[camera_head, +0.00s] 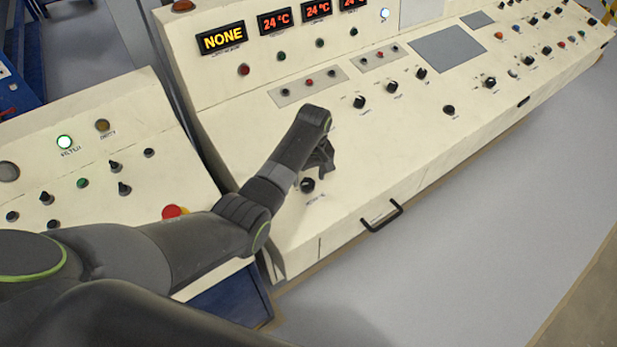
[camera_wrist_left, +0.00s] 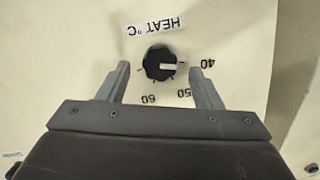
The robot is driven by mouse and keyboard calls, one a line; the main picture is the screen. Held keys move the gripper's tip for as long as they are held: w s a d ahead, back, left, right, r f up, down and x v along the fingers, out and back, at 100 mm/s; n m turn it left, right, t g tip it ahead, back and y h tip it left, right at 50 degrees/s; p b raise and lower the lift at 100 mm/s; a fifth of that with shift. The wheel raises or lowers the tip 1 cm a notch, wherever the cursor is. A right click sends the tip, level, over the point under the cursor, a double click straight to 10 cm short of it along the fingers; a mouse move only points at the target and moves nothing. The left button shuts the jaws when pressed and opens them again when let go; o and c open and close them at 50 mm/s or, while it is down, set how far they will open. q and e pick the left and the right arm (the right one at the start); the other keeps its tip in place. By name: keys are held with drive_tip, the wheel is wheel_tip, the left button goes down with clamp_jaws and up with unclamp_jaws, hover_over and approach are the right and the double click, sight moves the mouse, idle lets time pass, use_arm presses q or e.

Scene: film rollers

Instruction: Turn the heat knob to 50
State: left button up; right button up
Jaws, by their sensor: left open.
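The heat knob (camera_wrist_left: 160,63) is black and round with a white pointer mark. In the left wrist view it sits below an upside-down label "HEAT °C" (camera_wrist_left: 153,25). Its white mark points right, toward the printed 40 (camera_wrist_left: 208,63); the 50 (camera_wrist_left: 184,93) and 60 (camera_wrist_left: 148,99) lie farther round. My left gripper (camera_wrist_left: 159,69) is open, with one finger on each side of the knob and a visible gap to both. In the head view the gripper (camera_head: 322,158) is at the panel beside a black knob (camera_head: 308,185), which appears to be the same one. My right gripper is not in view.
The cream console (camera_head: 420,140) carries several other knobs and buttons, and displays reading NONE (camera_head: 222,38) and 24 °C (camera_head: 275,21). A black handle (camera_head: 382,216) sticks out of its front. A second panel at left has a red button (camera_head: 172,211) near my arm.

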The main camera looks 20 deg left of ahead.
use_arm(q)
drive_tip(key=shift+f, duration=0.85)
drive_tip(key=c, duration=1)
drive_tip(key=shift+r+m+p, duration=0.1)
drive_tip(key=shift+m+p, duration=0.4)
drive_tip(key=shift+m, duration=0.2)
drive_tip(key=shift+d+m+y+p, duration=0.1)
drive_tip(key=shift+m+y+p, duration=0.45)
drive_tip(key=shift+m, duration=0.65)
drive_tip(key=m+y+p, duration=0.1)
drive_tip(key=m, duration=0.4)
drive_tip(key=shift+w+d+m+g, duration=0.1)
drive_tip(key=shift+m+g, duration=0.2)
drive_tip(key=shift+m, duration=0.1)
